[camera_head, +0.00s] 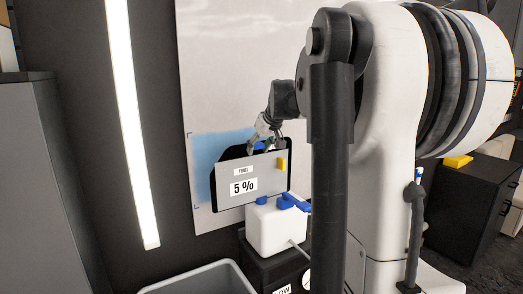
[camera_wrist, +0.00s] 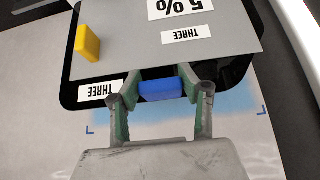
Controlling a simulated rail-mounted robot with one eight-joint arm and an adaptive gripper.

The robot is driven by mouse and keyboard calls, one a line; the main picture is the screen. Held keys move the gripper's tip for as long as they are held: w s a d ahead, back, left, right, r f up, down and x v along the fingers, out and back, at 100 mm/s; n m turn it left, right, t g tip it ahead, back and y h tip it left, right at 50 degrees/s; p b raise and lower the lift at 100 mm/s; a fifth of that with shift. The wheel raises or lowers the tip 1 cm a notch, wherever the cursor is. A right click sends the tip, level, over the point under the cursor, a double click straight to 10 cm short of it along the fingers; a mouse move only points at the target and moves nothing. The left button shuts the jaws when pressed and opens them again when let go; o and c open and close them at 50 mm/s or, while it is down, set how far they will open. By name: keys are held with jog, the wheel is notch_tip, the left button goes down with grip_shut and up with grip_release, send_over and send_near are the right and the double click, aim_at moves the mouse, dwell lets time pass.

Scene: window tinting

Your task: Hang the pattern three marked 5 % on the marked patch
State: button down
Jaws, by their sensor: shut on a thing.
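The grey pattern (camera_head: 230,187) bears the labels THREE and 5 %, with a yellow block near its upper right corner. In the wrist view the pattern (camera_wrist: 135,45) appears upside down, over a black rounded sheet (camera_wrist: 236,66) with its own THREE label. My gripper (camera_head: 265,141) is shut on a blue block (camera_wrist: 160,90) at the sheet's top edge, with one finger on each side. The light blue marked patch (camera_head: 202,165) lies on a pale panel behind, with corner marks, and is partly covered by the pattern. I cannot tell whether the sheet touches the panel.
A white container (camera_head: 272,232) with blue caps stands on a dark box just below the pattern. A grey bin (camera_head: 195,279) is at the bottom. A lit strip (camera_head: 133,130) runs down the dark wall to the left. A grey cabinet (camera_head: 45,190) stands at far left.

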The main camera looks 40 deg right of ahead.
jog(key=shift+w+d+p, duration=0.15)
jog(key=shift+w+d, duration=0.25)
jog(key=shift+w, duration=1.25)
jog(key=shift+w+d+p, duration=0.2)
jog(key=shift+w+d, duration=0.15)
jog(key=shift+w, duration=1.35)
jog(key=shift+w+d+p, duration=0.15)
jog(key=shift+w+d, duration=0.25)
jog(key=shift+w, duration=1.25)
jog(key=shift+w+d, duration=0.1)
jog(key=shift+w, duration=0.3)
jog(key=c, duration=1)
grip_release()
jog(key=shift+s+r, duration=0.1)
jog(key=v, duration=1.1)
jog(key=shift+s+r, duration=0.25)
jog(key=shift+r, duration=0.05)
